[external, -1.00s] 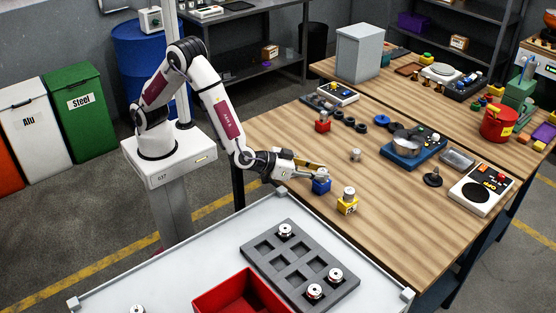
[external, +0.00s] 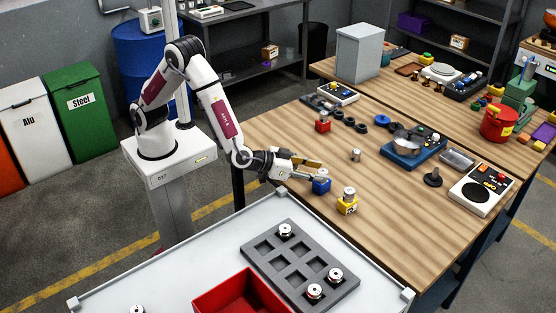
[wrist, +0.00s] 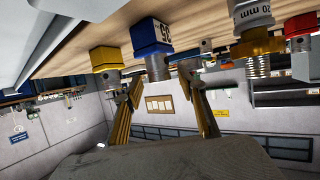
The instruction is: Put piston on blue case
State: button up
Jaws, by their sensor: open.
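The blue case (external: 321,186) stands on the wooden table near its left edge. In the wrist view, which is upside down, the blue case (wrist: 150,37) has a grey metal piston (wrist: 157,68) at its top face. My gripper (external: 315,171) is beside the top of the blue case in the external view and hides part of it. In the wrist view my gripper (wrist: 162,88) is open, with one gold finger on each side of the piston. Whether a finger touches it cannot be told.
A yellow case (external: 347,206) with a metal piece on top stands right of the blue one. A lone metal piston (external: 356,155) and a red case (external: 322,126) stand farther back. A grey tray (external: 263,265) is in front. Table between the pieces is free.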

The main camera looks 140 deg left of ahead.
jog(key=v, duration=1.1)
jog(key=shift+d, duration=0.1)
dwell(0.6)
jog(key=shift+w+d+r, duration=0.1)
jog(key=shift+d+r, duration=0.05)
jog(key=shift+r, duration=0.05)
jog(key=w+d+r+m+t+h, duration=0.4)
jog(key=d+r+t+h, duration=0.15)
jog(key=d+r, duration=0.35)
jog(key=s+d+r+m+h, duration=0.2)
jog(key=s+d+h, duration=0.1)
jog(key=d, duration=0.3)
jog(key=s+d+r+m+h, duration=0.2)
jog(key=s+d+h, duration=0.15)
jog(key=d, duration=0.25)
jog(key=s+d+m+g+h, duration=0.2)
jog(key=s+d+m+g, duration=0.15)
jog(key=s, duration=0.95)
jog(key=s+a+f+m+g+y, duration=0.1)
jog(key=s+a+f+g+y, duration=0.1)
jog(key=s, duration=1.2)
jog(key=shift+s+a+f, duration=0.35)
jog(key=shift+s+f, duration=0.05)
jog(key=shift+f, duration=0.35)
